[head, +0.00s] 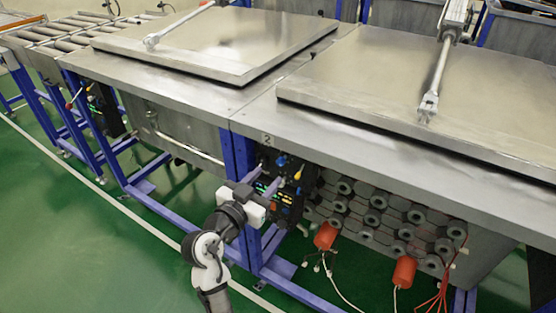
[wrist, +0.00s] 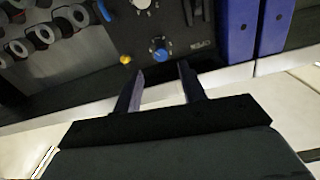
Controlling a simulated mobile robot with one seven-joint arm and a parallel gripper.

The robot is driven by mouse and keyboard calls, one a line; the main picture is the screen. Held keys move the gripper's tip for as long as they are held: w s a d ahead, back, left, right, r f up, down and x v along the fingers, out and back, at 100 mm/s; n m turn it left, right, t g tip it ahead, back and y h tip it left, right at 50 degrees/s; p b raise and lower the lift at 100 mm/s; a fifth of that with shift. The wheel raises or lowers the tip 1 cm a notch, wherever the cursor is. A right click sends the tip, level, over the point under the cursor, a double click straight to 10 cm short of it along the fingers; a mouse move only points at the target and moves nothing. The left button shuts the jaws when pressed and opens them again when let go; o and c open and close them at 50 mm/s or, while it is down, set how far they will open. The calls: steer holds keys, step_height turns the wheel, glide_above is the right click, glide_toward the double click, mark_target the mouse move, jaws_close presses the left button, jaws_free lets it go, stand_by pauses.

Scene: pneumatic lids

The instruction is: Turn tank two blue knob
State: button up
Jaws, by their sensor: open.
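The blue knob (head: 281,160) sits near the top of a dark control panel (head: 289,187) under the edge of the tank marked 2. In the wrist view the blue knob (wrist: 159,51) has a pale mount, and the panel (wrist: 185,20) appears inverted. My gripper (wrist: 162,71) is open and empty. Its two dark fingers point toward the panel, with the knob showing just beyond and between the tips. No contact is visible. In the head view my gripper (head: 267,183) is in front of the panel and covers part of it.
A yellow knob (wrist: 126,59) is close beside the blue one. Blue frame posts (head: 239,157) stand left of the panel. The metal tabletop (head: 350,150) overhangs it. Round grey fittings (head: 372,217) and orange cylinders (head: 404,271) are to the right.

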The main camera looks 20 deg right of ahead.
mark_target(279, 163)
steer(key=p+x, duration=0.1)
steer(key=x, duration=0.5)
steer(key=shift+w+d, duration=0.3)
jaws_close()
